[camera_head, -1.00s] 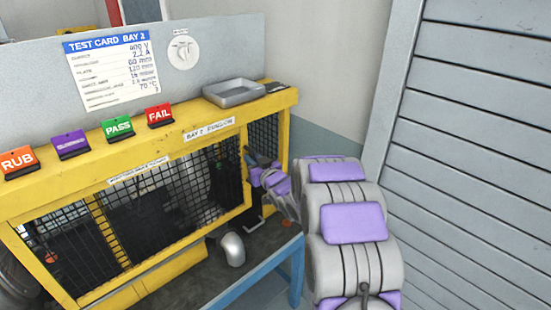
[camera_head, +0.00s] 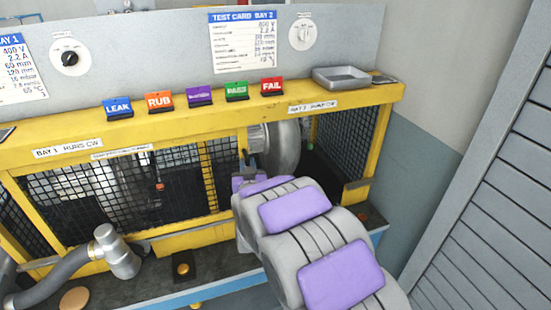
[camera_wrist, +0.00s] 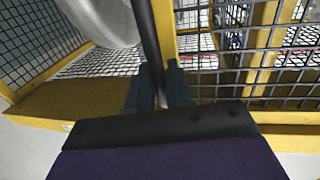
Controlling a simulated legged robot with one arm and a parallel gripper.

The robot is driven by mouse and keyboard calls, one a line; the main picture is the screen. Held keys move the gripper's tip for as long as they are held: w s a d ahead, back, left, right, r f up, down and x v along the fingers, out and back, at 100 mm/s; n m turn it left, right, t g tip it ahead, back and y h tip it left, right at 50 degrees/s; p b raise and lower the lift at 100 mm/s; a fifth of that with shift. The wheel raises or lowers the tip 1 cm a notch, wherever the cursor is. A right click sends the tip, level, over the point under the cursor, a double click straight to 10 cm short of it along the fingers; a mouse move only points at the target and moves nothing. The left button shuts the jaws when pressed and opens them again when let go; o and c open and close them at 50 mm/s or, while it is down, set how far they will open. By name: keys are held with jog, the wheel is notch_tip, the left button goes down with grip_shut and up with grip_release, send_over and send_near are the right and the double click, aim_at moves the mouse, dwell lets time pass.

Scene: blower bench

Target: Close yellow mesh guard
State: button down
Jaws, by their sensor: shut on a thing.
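The yellow mesh guard (camera_head: 120,185) covers the left and middle of the bench front in the head view. To its right the front is open, and a grey blower housing (camera_head: 285,148) shows inside. My gripper (camera_head: 246,160) is at the guard's right edge, partly hidden behind my arm. In the wrist view, my gripper's fingers (camera_wrist: 162,88) are shut on a dark upright bar (camera_wrist: 148,40), which looks like the guard's handle. A yellow frame post (camera_wrist: 166,30) stands right beside it. The exact contact is partly hidden.
Coloured cards, including a red FAIL card (camera_head: 271,87), and a grey tray (camera_head: 341,78) stand on the yellow top beam. A grey hose with a metal elbow (camera_head: 120,255) lies in front at lower left. A grey slatted panel (camera_head: 490,200) bounds the right side.

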aim_at(202, 167)
jog(key=s+a+p, duration=0.1)
jog(key=a, duration=0.3)
jog(key=s+a+p, duration=0.1)
jog(key=s+a, duration=0.1)
jog(key=a, duration=0.2)
jog(key=s+a+p, duration=0.1)
jog(key=a, duration=0.4)
jog(key=shift+s+r, duration=0.2)
jog(key=shift+s, duration=0.15)
jog(key=shift+w+d+f+p, duration=0.1)
jog(key=shift+d+p, duration=0.15)
jog(key=shift+p, duration=0.05)
jog(key=shift+a, duration=0.2)
jog(key=c, duration=1.4)
grip_release()
jog(key=shift+a, duration=0.1)
jog(key=shift+o, duration=0.9)
jog(key=shift+a, duration=0.15)
jog(key=shift+d+f, duration=0.1)
jog(key=shift+d, duration=0.1)
